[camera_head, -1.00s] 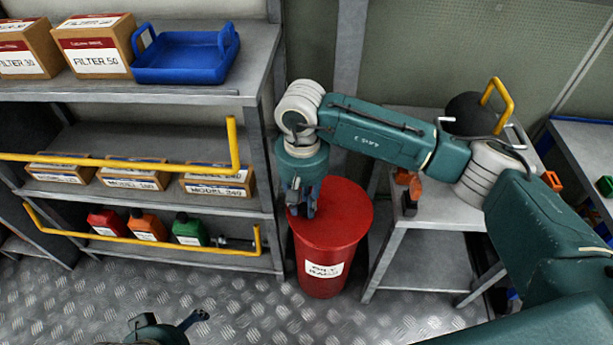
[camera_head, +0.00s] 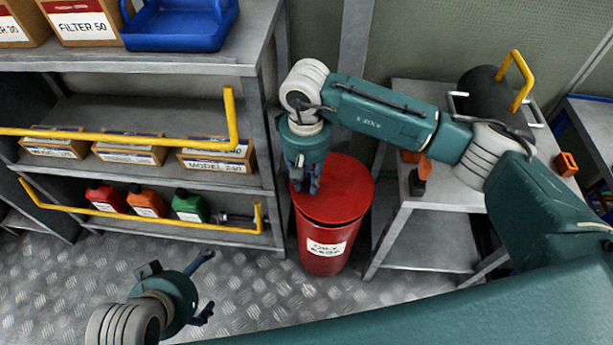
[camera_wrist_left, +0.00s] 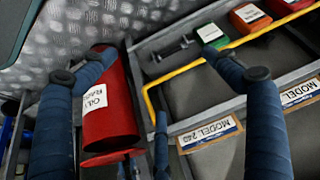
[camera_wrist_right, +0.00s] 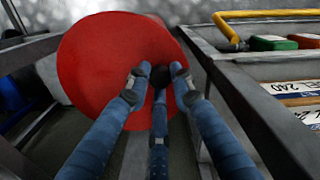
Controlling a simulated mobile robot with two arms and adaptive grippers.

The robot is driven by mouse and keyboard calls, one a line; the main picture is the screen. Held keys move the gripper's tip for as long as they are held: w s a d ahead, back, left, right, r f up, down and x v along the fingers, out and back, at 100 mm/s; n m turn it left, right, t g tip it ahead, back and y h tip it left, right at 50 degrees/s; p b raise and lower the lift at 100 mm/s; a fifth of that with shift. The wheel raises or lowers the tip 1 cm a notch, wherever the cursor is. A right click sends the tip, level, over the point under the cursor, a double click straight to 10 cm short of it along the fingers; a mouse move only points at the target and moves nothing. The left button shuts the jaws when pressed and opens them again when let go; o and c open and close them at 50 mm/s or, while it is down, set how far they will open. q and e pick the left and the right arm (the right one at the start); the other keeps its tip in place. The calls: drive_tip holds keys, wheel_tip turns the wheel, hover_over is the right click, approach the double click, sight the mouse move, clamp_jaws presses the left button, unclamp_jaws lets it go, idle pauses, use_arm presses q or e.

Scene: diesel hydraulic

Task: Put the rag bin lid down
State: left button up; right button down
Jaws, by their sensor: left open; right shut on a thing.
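The red rag bin (camera_head: 326,250) with a white label stands on the floor between the shelf and the grey bench. Its red lid (camera_head: 345,185) is over the bin top; a thin dark gap shows under it, and in the left wrist view the lid (camera_wrist_left: 112,157) looks slightly apart from the rim. My right gripper (camera_head: 305,187) points down at the lid's left part. In the right wrist view its fingers close on the lid's dark knob (camera_wrist_right: 160,76). My left gripper (camera_head: 205,287) is open and empty, low at the left front, apart from the bin.
The shelf (camera_head: 262,130) with yellow rails (camera_head: 150,221) stands close to the bin's left, holding boxes and several bottles. The grey bench (camera_head: 440,190) is close to its right. The patterned metal floor (camera_head: 255,290) in front is clear.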

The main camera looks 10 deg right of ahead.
wheel_tip(320, 180, down, 3)
drive_tip(key=shift+r+b, duration=0.15)
drive_tip(key=shift+b, duration=0.45)
use_arm(q)
drive_tip(key=w+d+r+t+h, duration=0.1)
drive_tip(key=w+d+r+t, duration=0.1)
drive_tip(key=w, duration=0.5)
drive_tip(key=shift+d+r+t, duration=0.15)
drive_tip(key=shift+r+t, duration=0.65)
drive_tip(key=shift+r, duration=0.25)
drive_tip(key=shift+w+r, duration=0.25)
use_arm(e)
drive_tip(key=shift+f, duration=0.2)
use_arm(q)
drive_tip(key=shift+w+d+r, duration=0.1)
drive_tip(key=shift+w+d, duration=0.05)
drive_tip(key=shift+w+d+r+t, duration=0.1)
drive_tip(key=shift+w+r+t, duration=0.2)
drive_tip(key=shift+t, duration=0.1)
drive_tip(key=shift+w+d+r, duration=0.15)
drive_tip(key=shift+w+r, duration=0.1)
drive_tip(key=shift+r, duration=0.05)
use_arm(e)
drive_tip(key=shift+f, duration=0.15)
use_arm(q)
drive_tip(key=shift+w+r+t+b, duration=0.15)
drive_tip(key=shift+t+b, duration=0.15)
drive_tip(key=shift+d, duration=0.1)
